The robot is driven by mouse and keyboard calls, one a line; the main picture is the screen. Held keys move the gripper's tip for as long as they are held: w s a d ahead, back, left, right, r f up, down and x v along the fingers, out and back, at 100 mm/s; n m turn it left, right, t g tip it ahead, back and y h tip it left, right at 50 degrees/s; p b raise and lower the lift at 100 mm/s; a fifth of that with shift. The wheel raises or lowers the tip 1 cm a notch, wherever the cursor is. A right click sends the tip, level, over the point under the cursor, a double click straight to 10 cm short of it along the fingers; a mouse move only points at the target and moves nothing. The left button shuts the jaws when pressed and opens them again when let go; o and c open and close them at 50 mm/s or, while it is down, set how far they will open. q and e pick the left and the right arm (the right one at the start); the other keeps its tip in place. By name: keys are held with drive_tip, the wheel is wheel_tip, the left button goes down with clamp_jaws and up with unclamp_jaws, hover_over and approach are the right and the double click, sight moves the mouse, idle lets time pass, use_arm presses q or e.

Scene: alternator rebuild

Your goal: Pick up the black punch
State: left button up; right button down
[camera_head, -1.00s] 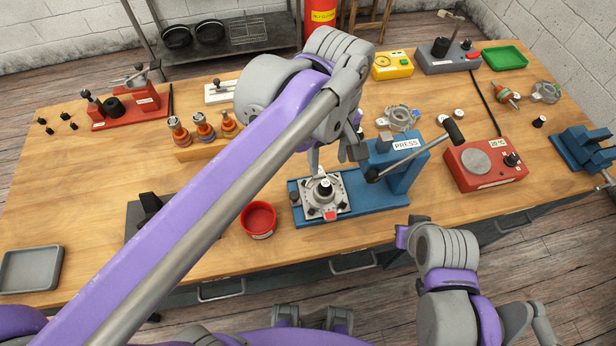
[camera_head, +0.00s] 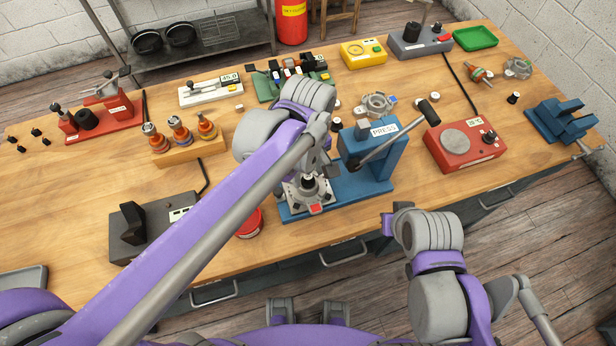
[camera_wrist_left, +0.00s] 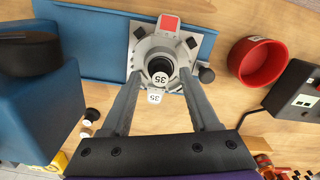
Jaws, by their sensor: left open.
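In the head view the punch (camera_head: 308,181) shows small, just below my left wrist. My left gripper (camera_wrist_left: 160,75) is open, with one finger on each side of the punch. I cannot tell whether the fingers touch it. In the head view my left forearm and wrist hide most of this gripper. My right arm is at the lower right, off the bench; its jaws cannot be made out.
The blue press (camera_head: 370,160) with its black-knobbed lever stands right of the housing. A red bowl (camera_wrist_left: 257,62) is close by, partly hidden by my arm in the head view. A grey device (camera_head: 155,235) is to the left. Bare wood lies at the bench's left.

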use_arm(q)
clamp_jaws()
idle(0.3)
idle(0.3)
